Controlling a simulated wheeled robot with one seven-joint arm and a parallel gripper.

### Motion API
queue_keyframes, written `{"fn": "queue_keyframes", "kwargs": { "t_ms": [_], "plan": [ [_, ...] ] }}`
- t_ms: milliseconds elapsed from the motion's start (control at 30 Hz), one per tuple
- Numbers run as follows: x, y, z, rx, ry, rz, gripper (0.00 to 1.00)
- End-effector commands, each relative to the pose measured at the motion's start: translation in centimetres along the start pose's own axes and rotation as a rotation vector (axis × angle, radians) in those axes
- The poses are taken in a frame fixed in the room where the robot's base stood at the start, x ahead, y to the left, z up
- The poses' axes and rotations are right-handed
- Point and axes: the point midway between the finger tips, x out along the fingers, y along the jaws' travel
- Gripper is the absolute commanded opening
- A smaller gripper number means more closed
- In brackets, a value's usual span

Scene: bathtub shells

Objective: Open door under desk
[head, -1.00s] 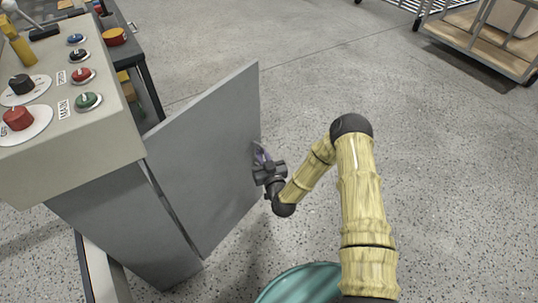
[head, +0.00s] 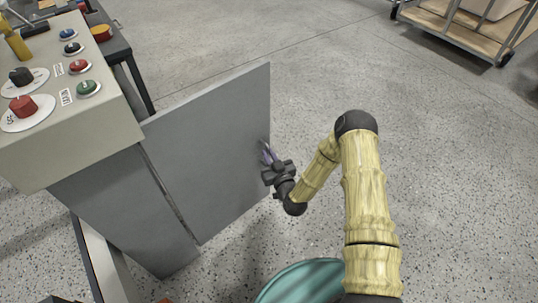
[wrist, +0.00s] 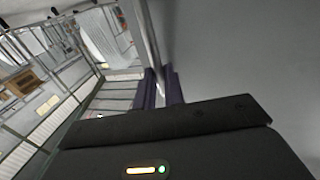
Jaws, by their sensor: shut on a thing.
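The grey door (head: 215,150) under the control desk (head: 75,110) stands swung out from the desk's grey cabinet (head: 125,215). A gap shows along its hinge side. My gripper (head: 266,154) is at the door's outer edge, on the side facing me. In the wrist view, the purple fingers (wrist: 160,88) are close together beside the door's grey face (wrist: 240,60), with a pale vertical bar, likely the handle (wrist: 147,35), running down to them. The gripper is shut on this bar. The exact contact is hard to see.
The desk top carries several coloured buttons and knobs. A dark table (head: 120,50) stands behind the desk. A wheeled cart (head: 465,25) is at the far upper right.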

Motion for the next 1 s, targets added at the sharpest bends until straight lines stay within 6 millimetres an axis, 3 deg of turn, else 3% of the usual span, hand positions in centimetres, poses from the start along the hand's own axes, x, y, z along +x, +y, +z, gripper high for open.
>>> {"fn": "queue_keyframes", "kwargs": {
  "t_ms": [33,133,167,233,267,667,1000],
  "plan": [
    [-0.2,-1.1,0.3,0.009,-0.009,-0.024,0.0],
    [-0.2,-1.1,0.3,0.01,-0.009,-0.025,0.0],
    [-0.2,-1.2,0.3,0.01,-0.01,-0.025,0.17],
    [-0.1,-1.1,0.3,0.009,-0.009,-0.023,0.3],
    [-0.1,-1.0,0.2,0.008,-0.009,-0.022,0.32],
    [-0.9,-0.3,0.1,0.002,-0.005,-0.008,0.32],
    [-6.8,-0.2,0.0,0.004,-0.01,-0.008,0.32]
  ]
}}
